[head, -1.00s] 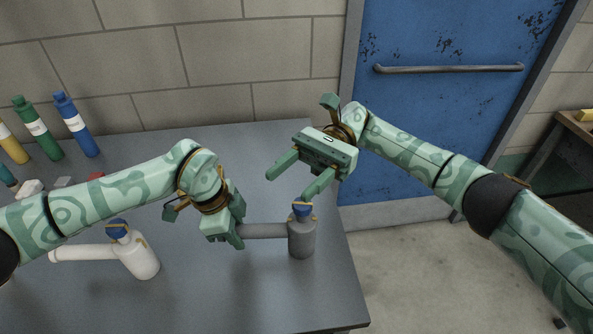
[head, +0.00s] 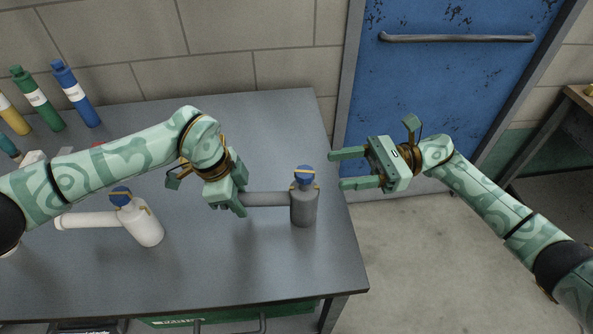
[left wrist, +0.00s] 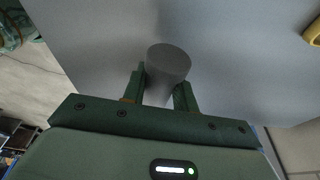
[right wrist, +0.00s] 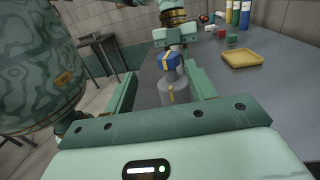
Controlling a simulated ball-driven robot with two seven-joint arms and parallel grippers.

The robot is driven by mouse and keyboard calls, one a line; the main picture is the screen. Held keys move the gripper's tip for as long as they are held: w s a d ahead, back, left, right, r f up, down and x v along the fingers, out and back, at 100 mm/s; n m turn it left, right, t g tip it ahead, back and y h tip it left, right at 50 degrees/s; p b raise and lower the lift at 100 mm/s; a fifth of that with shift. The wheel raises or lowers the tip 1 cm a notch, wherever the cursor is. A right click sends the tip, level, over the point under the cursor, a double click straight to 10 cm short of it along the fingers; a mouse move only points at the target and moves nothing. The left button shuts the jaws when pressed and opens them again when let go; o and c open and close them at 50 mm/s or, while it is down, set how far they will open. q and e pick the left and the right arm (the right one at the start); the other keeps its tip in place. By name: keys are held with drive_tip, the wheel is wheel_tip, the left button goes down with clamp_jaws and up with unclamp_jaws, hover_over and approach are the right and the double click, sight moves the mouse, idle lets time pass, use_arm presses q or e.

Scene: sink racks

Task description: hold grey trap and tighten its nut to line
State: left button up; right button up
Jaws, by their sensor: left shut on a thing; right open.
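The grey trap (head: 304,207) stands upright near the table's right edge, its side pipe pointing left. Its blue nut (head: 304,175) sits on top with a yellow mark; a yellow line also shows on the trap body in the right wrist view (right wrist: 171,95). My left gripper (head: 240,203) is shut on the end of the side pipe, which shows between its fingers in the left wrist view (left wrist: 168,62). My right gripper (head: 337,170) is open and empty, to the right of the nut and apart from it. In its wrist view the trap stands between and beyond the fingers.
A white trap (head: 144,226) with a blue nut stands at the left on the table (head: 250,270). Several bottles (head: 77,98) stand at the back left. A yellow tray (right wrist: 242,58) shows in the right wrist view. A blue door (head: 450,85) is beyond the table.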

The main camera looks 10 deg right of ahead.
sight(296, 172)
drive_tip(key=a, duration=0.3)
drive_tip(key=a+m+t, duration=0.1)
drive_tip(key=a, duration=0.2)
drive_tip(key=a+f+t, duration=0.1)
drive_tip(key=a, duration=0.3)
drive_tip(key=shift+w, duration=0.25)
drive_tip(key=shift+d, duration=0.1)
drive_tip(key=shift+c, duration=0.4)
